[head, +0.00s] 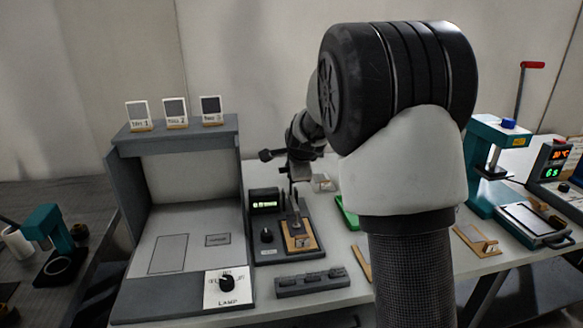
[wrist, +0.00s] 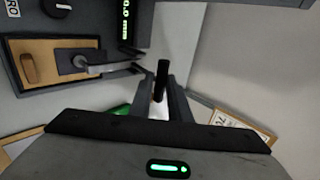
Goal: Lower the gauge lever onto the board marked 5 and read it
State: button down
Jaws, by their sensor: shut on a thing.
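The gauge (head: 283,253) is a dark grey unit with a small green display (head: 264,205) and a black knob (head: 266,236). The board also shows in the wrist view (wrist: 60,46). The gauge lever (wrist: 162,77) has a black upright handle, between the fingers of my gripper (wrist: 166,96), which is shut on it. In the head view my gripper (head: 293,203) is above the gauge, partly hard to make out. The display (wrist: 126,18) is cut off in the wrist view.
A grey light booth (head: 225,190) with several sample cards on top stands left of the gauge. A grey block (head: 312,283) lies in front. A green item (head: 349,213) and another labelled board (head: 476,240) lie right. A teal press (head: 490,150) stands further right.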

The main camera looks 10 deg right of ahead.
aim_at(292, 201)
jog(key=f, duration=0.1)
jog(key=s+f, duration=0.1)
jog(key=f, duration=0.1)
jog(key=shift+s+g, duration=0.1)
jog(key=shift+g, duration=0.3)
jog(key=c, duration=1.4)
grip_release()
jog(key=shift+w+f, duration=0.2)
jog(key=shift+c, duration=0.2)
jog(key=shift+o, duration=1.4)
jog(key=shift+r, duration=0.15)
jog(key=shift+r, duration=0.15)
jog(key=shift+s+r, duration=0.1)
jog(key=shift+r, duration=0.25)
jog(key=p+v, duration=0.5)
jog(key=v, duration=1.1)
jog(key=shift+s, duration=0.35)
